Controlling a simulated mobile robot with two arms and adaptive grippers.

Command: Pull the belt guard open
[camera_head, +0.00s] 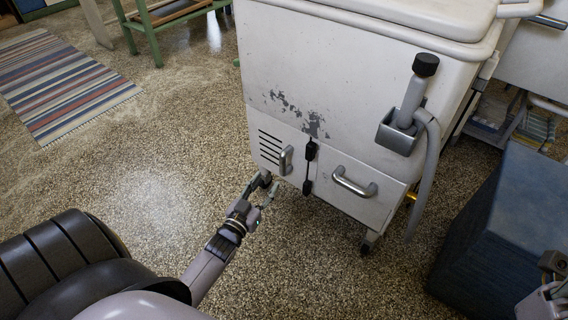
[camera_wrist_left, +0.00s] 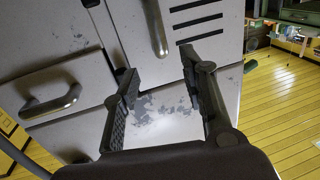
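The white washer (camera_head: 345,75) has two low front panels. The left, vented panel (camera_head: 270,148) carries slots and an upright bar handle (camera_head: 286,160). The right panel (camera_head: 350,195) has a wider bar handle (camera_head: 354,184). Both look shut; which is the belt guard is not marked. My left gripper (camera_head: 267,187) is open and empty, just below and left of the upright handle. In the left wrist view, the upright handle (camera_wrist_left: 157,28) lies beyond the open fingers, not between them. My right gripper (camera_head: 553,275) is partly cut off at the right edge; its fingers are unclear.
A black latch (camera_head: 309,166) sits between the panels. A hose (camera_head: 428,175) hangs at the washer's right, and a blue block (camera_head: 500,235) stands beyond it. The speckled floor left of the washer is clear up to a striped rug (camera_head: 62,85).

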